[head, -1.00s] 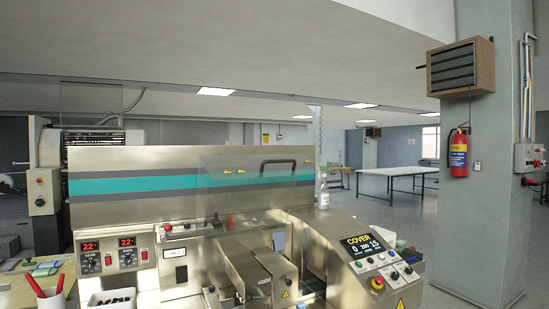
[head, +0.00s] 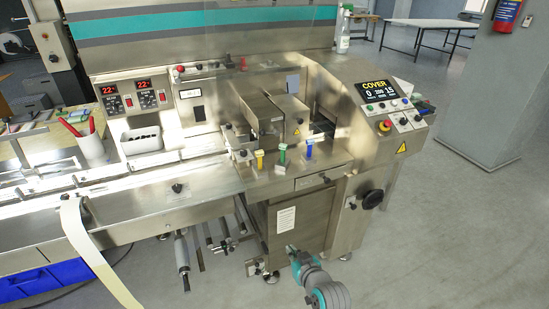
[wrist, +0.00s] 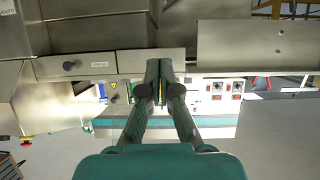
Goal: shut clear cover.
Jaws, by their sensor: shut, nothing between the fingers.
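The clear cover does not show distinctly in the current head view, which looks down on the wrapper's work deck (head: 200,200). My gripper (head: 291,248) is low in front of the machine's lower cabinet, below the deck edge, seen small in the head view. In the wrist view its dark fingers (wrist: 160,78) are together, with nothing held between them. The wrist picture appears upside down, with the machine's metal front and teal stripe ahead. The control panel screen (head: 377,89) reads COVER.
Yellow, green and blue knobs (head: 283,153) stand on the deck front. A black handwheel (head: 373,199) juts out below the control panel. A white spray bottle (head: 343,34) stands behind. The floor (head: 450,240) at right is clear.

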